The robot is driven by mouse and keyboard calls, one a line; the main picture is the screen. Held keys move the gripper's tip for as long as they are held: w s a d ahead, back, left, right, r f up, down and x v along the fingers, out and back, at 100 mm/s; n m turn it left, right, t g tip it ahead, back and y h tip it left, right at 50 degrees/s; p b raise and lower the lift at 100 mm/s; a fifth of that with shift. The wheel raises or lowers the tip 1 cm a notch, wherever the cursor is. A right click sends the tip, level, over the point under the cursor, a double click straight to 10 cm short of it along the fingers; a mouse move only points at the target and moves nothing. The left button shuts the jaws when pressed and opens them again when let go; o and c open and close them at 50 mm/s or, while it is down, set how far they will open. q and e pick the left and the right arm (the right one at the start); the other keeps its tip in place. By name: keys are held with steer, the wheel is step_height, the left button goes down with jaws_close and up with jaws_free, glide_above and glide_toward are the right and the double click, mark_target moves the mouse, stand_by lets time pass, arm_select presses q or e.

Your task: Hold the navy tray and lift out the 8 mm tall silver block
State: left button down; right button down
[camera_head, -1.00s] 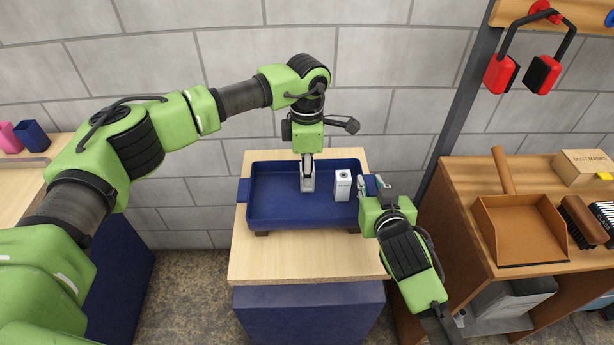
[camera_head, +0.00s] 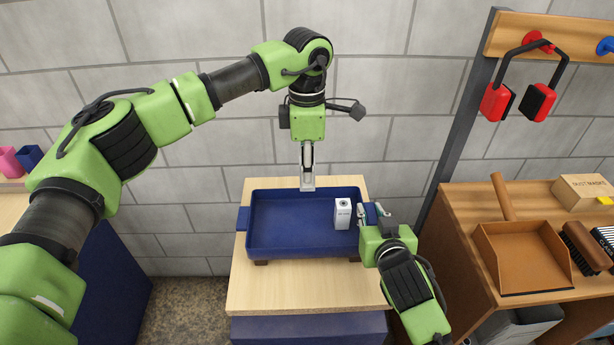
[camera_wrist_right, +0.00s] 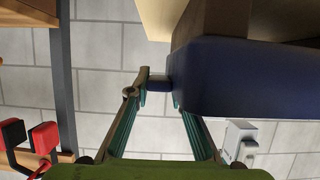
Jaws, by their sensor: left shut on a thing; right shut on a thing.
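The navy tray (camera_head: 262,248) sits on a light wooden table, raised on small brown supports. My left gripper (camera_head: 307,178) is shut on the silver block (camera_head: 307,184), a small grey piece at its fingertips, held above the tray's back part. My right gripper (camera_head: 367,213) is at the tray's right end. In the right wrist view its fingers (camera_wrist_right: 158,84) are shut on the tray's blue right handle (camera_wrist_right: 157,83). The tray's dark blue side (camera_wrist_right: 235,80) also shows there. The fingers partly hide the block.
A white box (camera_head: 342,213) with dark print stands in the tray's right part. The rest of the tray floor looks clear. At the right, a wooden bench holds a brown dustpan (camera_head: 520,257), a brush (camera_head: 583,245) and a carton (camera_head: 585,192). Red earmuffs (camera_head: 496,102) hang above.

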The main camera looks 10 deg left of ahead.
steer(key=shift+r, duration=0.1)
steer(key=c, duration=1.7)
jaws_free()
steer(key=shift+s, duration=0.1)
steer(key=v, duration=1.1)
steer(key=shift+s+r, duration=0.15)
steer(key=shift+s, duration=0.25)
arm_select(q)
steer(key=shift+s, duration=0.1)
arm_select(e)
steer(key=shift+s, duration=0.1)
